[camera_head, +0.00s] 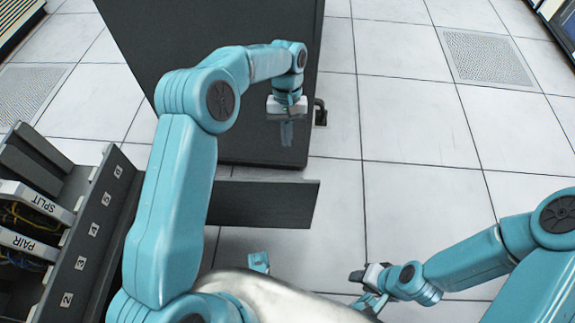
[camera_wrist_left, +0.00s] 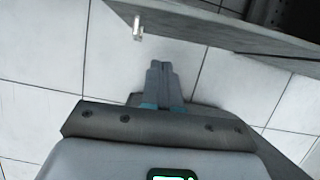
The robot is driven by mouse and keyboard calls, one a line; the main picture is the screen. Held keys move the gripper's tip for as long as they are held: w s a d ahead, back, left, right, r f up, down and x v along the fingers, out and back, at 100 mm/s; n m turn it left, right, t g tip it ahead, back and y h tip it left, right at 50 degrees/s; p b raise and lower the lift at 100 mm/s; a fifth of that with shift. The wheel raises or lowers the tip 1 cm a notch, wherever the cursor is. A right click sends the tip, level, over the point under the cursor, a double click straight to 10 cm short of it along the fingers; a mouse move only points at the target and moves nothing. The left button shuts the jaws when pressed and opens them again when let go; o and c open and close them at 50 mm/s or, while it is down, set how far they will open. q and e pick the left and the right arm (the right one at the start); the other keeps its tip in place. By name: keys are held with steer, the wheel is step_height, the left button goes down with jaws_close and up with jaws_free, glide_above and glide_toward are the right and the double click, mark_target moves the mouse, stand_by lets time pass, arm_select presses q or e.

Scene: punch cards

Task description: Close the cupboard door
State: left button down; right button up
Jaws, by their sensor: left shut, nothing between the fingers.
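A tall dark grey cupboard panel (camera_head: 220,60) stands in the upper middle of the head view, with a small black handle (camera_head: 320,113) at its right edge. I take it to be the door; how far it is open is unclear there. In the left wrist view a dark panel (camera_wrist_left: 215,32) with a pale handle (camera_wrist_left: 137,27) stands out over the floor. My left gripper (camera_head: 287,133) is shut and empty, pointing down in front of the dark panel, left of the handle. Its fingers (camera_wrist_left: 160,80) appear together in the wrist view; contact with the panel is unclear. My right gripper (camera_head: 368,285) is low, far from the cupboard.
A rack with numbered slots (camera_head: 85,235) and SPLIT and PAIR labels stands at the left. A dark flat panel (camera_head: 265,203) juts out below the cupboard. Pale floor tiles (camera_head: 410,120) lie clear to the right, with a perforated tile (camera_head: 487,58) farther back.

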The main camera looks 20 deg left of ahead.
arm_select(q)
steer(key=s+d+f+b, duration=0.2)
steer(key=s+f, duration=0.2)
steer(key=s, duration=0.1)
steer(key=shift+s+f+b, duration=0.35)
steer(key=shift+f+b, duration=0.05)
arm_select(e)
steer(key=f, duration=0.3)
steer(key=shift+d+f, duration=0.1)
steer(key=shift+d, duration=0.1)
